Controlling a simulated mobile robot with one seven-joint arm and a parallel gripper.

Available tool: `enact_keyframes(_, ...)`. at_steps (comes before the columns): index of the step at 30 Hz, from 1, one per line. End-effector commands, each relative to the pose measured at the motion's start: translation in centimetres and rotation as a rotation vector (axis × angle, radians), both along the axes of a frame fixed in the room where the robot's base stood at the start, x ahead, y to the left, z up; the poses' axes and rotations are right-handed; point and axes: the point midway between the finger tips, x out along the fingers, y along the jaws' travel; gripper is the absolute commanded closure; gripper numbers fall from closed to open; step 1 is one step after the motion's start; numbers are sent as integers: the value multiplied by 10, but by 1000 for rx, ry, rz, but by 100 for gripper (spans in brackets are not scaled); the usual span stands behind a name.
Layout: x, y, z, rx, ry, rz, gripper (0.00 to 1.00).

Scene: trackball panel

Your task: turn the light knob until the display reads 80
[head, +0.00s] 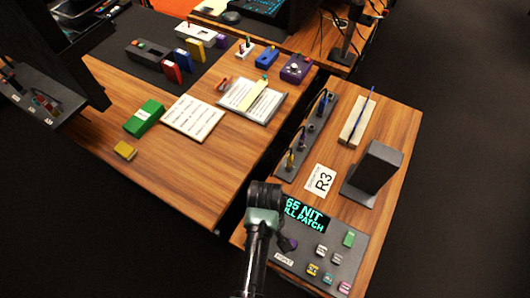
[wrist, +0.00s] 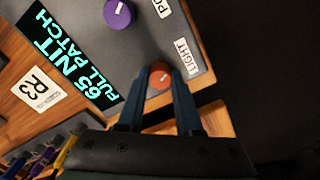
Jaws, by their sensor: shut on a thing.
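The light knob (wrist: 159,76) is a small orange-red dial at the panel's edge, beside the LIGHT label (wrist: 186,57). My gripper (wrist: 160,86) has one finger on each side of the knob and is shut on it. The display (wrist: 72,52) reads "65 NIT FULL PATCH" in cyan. It also shows in the head view (head: 303,213), partly covered by my arm. In the head view the light knob and my fingertips are hidden behind my arm.
A purple knob (wrist: 118,13) sits on the same grey panel (head: 322,236), near the display. Several small coloured buttons stand toward the panel's right. An R3 card (head: 320,181) and a dark upright block (head: 376,167) are behind it. Dark floor lies beyond the table edge.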

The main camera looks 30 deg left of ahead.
Motion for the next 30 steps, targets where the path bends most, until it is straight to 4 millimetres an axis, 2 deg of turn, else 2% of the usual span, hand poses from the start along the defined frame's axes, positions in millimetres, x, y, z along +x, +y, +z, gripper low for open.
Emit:
enact_keyframes(21, 0, 0, 3, 1, 1, -658, 100)
enact_keyframes(30, 1, 0, 2, 1, -1, -874, 100)
